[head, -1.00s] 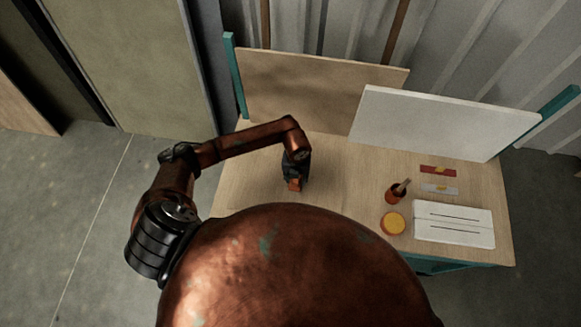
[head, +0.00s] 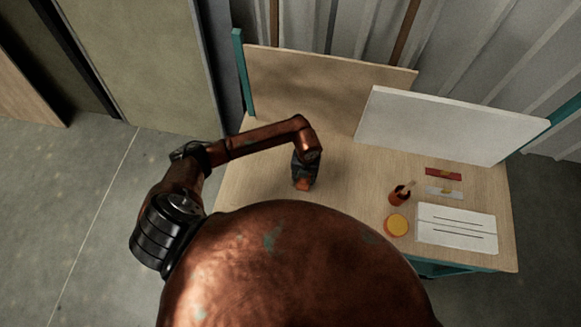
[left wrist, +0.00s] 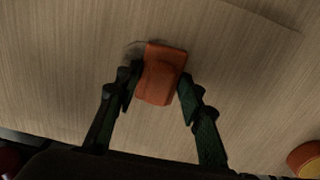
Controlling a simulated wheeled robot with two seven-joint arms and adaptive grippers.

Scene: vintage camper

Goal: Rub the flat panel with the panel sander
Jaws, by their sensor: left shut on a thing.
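The panel sander (left wrist: 160,78) is a small orange block between the two dark fingers of my left gripper (left wrist: 158,92) in the left wrist view. My left gripper (head: 304,170) points down at the left part of the wooden bench top in the head view, shut on the sander (head: 303,185). The sander is at or just above the wood; I cannot tell whether it touches. A thin straight edge in the wood-coloured surface (left wrist: 235,60) in the left wrist view may be the flat panel's; its outline is unclear in the head view. My right gripper is not in view.
A brown board (head: 310,85) and a white board (head: 430,125) stand at the bench's back. To the right are a cup with a brush (head: 400,194), a yellow round tin (head: 397,225), a lined white sheet (head: 456,240) and two small strips (head: 443,174). Bench around the gripper is clear.

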